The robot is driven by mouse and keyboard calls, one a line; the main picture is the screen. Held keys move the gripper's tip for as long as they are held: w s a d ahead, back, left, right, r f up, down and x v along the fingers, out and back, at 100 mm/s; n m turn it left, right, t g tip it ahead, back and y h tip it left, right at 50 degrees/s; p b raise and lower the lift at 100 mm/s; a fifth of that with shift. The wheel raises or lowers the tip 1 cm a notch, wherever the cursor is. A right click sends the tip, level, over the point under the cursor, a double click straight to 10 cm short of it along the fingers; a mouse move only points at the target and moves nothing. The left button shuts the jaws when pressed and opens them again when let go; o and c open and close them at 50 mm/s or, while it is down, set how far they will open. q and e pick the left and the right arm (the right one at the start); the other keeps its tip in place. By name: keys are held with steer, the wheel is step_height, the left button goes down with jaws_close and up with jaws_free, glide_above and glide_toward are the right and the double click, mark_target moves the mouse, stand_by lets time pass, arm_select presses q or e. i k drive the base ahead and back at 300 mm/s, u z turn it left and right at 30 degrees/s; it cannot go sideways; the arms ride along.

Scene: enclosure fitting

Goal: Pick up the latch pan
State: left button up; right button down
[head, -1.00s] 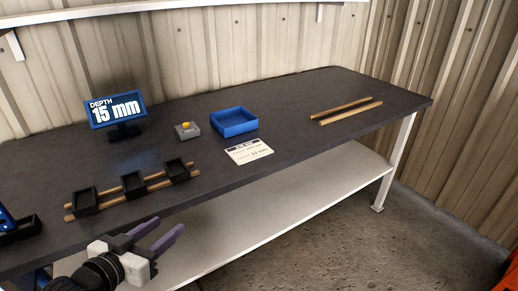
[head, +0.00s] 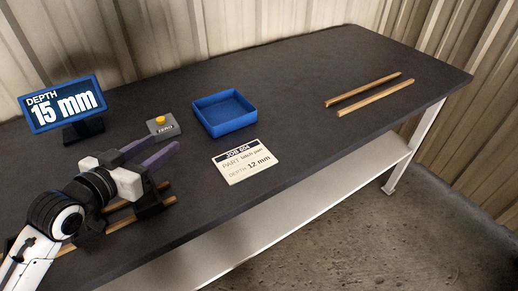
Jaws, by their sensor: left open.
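Black square pans sit on two wooden rails at the lower left. One black pan (head: 150,208) shows partly below my left gripper (head: 157,147), and the rest of the row is mostly hidden by my arm. I cannot tell which of them is the latch pan. A job card (head: 245,166) reads "latch pan" and "12 mm". My right gripper is not in view.
A display (head: 62,104) reads "DEPTH 15 mm". Two wooden strips (head: 368,95) lie at the right of the dark table (head: 300,130). The middle right of the table is clear.

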mark_target(82, 237)
steer(key=u, duration=1.4)
